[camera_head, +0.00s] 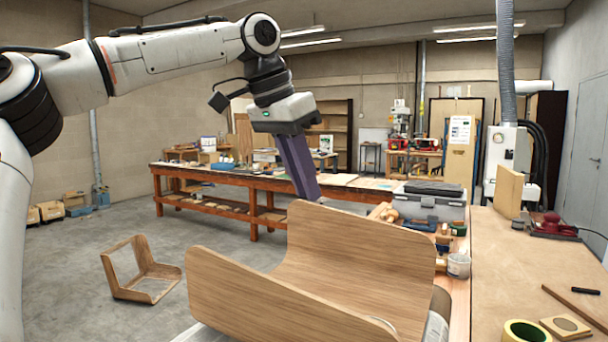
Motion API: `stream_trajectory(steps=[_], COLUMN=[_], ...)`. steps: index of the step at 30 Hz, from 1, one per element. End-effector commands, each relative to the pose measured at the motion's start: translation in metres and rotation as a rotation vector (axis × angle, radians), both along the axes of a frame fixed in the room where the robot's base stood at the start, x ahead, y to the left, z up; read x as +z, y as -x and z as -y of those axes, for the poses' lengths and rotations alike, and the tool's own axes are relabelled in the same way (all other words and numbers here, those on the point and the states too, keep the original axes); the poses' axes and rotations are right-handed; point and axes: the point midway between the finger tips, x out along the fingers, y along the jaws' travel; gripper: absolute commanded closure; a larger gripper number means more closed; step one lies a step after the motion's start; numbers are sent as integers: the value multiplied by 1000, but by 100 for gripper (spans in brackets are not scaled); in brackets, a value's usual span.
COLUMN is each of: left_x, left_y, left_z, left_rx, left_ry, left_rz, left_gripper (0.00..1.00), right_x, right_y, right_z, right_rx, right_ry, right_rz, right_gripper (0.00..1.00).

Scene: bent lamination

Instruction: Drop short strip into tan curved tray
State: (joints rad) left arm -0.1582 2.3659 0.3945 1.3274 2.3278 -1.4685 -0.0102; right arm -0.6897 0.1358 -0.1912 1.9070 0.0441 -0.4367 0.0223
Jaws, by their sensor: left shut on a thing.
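My left gripper (289,128), white and black, points down from the upper middle of the head view. It is shut on a dark purple short strip (297,165), which hangs down at a slight tilt. The strip's lower end is close to the top edge of the tan curved tray (348,262) in the picture; I cannot tell whether they touch. The tray is bent wood with raised walls and a curved floor, in the lower middle. Its inside looks empty where it shows. My right gripper is not in view.
A bent wooden frame (141,270) lies on the floor at left. A long bench (236,183) stands behind.

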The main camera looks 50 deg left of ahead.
Motion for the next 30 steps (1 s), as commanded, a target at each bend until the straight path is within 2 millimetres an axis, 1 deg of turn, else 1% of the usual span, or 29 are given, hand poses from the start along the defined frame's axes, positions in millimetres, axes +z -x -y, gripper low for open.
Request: stream_trajectory(steps=[3,4,7,8,16,19,23,30], left_x=[0,0,0,0,1,7,27,70], left_y=[0,0,0,0,0,2,10,28], left_z=[0,0,0,0,0,0,-1,-3], left_rx=[0,0,0,0,0,0,1,2], left_ry=[0,0,0,0,0,0,1,1], left_rz=[0,0,0,0,0,2,4,3], left_gripper=[100,82,65,63,63,63,63,63], right_x=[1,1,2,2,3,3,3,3], right_y=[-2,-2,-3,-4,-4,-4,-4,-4], right_z=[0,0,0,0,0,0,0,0], right_rx=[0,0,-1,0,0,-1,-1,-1], right_ry=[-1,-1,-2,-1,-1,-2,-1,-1], right_rz=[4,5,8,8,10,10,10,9], right_gripper=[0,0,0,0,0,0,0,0])
